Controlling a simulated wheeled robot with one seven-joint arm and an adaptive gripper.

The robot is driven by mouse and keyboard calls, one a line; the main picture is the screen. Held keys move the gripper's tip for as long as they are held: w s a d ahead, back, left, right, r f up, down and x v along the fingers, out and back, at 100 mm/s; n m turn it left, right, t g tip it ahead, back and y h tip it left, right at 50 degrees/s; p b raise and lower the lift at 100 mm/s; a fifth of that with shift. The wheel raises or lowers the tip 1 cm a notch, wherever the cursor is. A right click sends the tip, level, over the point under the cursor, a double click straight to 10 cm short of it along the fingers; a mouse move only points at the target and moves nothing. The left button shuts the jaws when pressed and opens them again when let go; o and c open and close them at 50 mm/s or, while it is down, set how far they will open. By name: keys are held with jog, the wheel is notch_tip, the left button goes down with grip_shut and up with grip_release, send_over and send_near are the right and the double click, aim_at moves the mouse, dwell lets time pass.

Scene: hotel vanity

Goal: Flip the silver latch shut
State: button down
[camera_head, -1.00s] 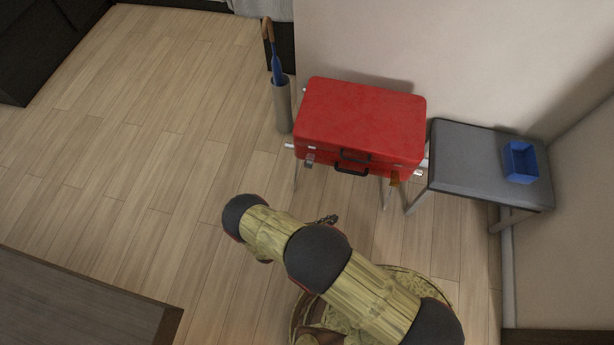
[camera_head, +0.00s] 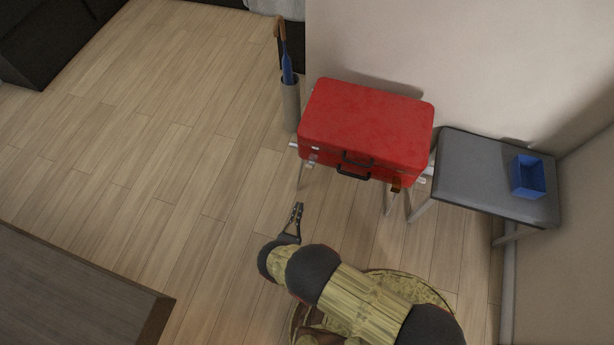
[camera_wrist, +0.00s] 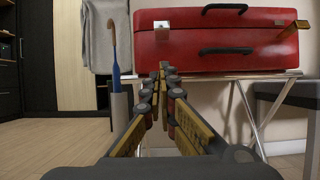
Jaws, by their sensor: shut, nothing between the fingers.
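A red suitcase (camera_head: 367,122) lies on a metal-legged stand against the wall. The silver latch (camera_head: 312,158) is on its front face near the left end. In the wrist view the silver latch (camera_wrist: 161,30) is nearly straight above my fingertips; its exact flap angle is too small to tell. A brown, copper-coloured latch (camera_head: 396,185) is near the right end and also shows in the wrist view (camera_wrist: 293,29). My gripper (camera_head: 298,206) is shut and empty, in front of the suitcase and apart from it. Its fingertips (camera_wrist: 163,73) appear below the latch in the wrist view.
Two black handles (camera_head: 355,165) are on the suitcase front between the latches. An umbrella holder (camera_head: 291,105) with a blue umbrella stands left of the stand. A grey bench (camera_head: 470,175) with a blue box (camera_head: 528,176) is at the right.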

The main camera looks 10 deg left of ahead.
jog(key=b, duration=0.1)
send_near(312, 161)
jog(key=w+f, duration=0.2)
jog(key=w, duration=0.2)
jog(key=shift+w+a+r, duration=0.2)
jog(key=shift+w+r, duration=0.1)
jog(key=shift+r, duration=0.35)
jog(key=shift+a+r, duration=0.1)
jog(key=shift+s+r+g+p, duration=0.1)
jog(key=shift+r+g+p, duration=0.1)
jog(key=shift+g+p, duration=0.45)
